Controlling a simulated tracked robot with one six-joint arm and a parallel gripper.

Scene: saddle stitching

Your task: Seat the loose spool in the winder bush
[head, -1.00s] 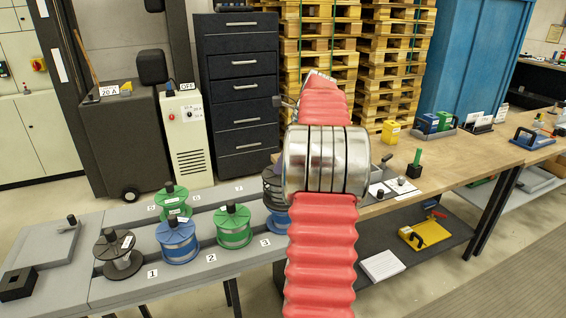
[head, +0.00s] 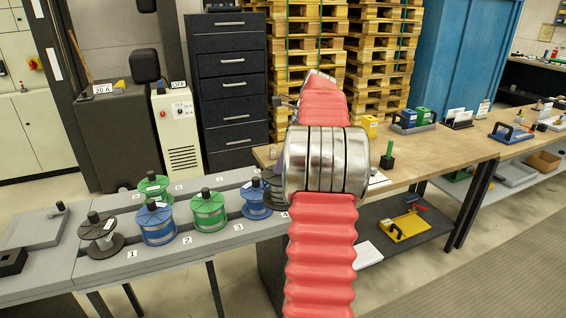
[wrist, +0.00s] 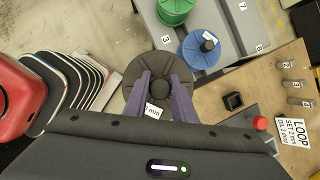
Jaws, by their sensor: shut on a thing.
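In the wrist view my gripper (wrist: 161,88) is shut on the central knob of a dark grey spool (wrist: 134,78). A white tag ending in "mm" lies on its flange, and the fingers cover part of it. In the head view my arm hides my gripper and part of a dark spool (head: 273,178), which seems to be the held one. A small black square socket (wrist: 233,101) sits on the wooden bench to the right in the wrist view. I cannot tell if it is the winder bush.
A grey rack (head: 110,267) with numbered places holds a dark spool (head: 100,234), blue spools (head: 157,226) and green spools (head: 209,213). A wooden bench (head: 440,150) stands to the right, with a black block and green post (head: 387,160). Open floor lies in front.

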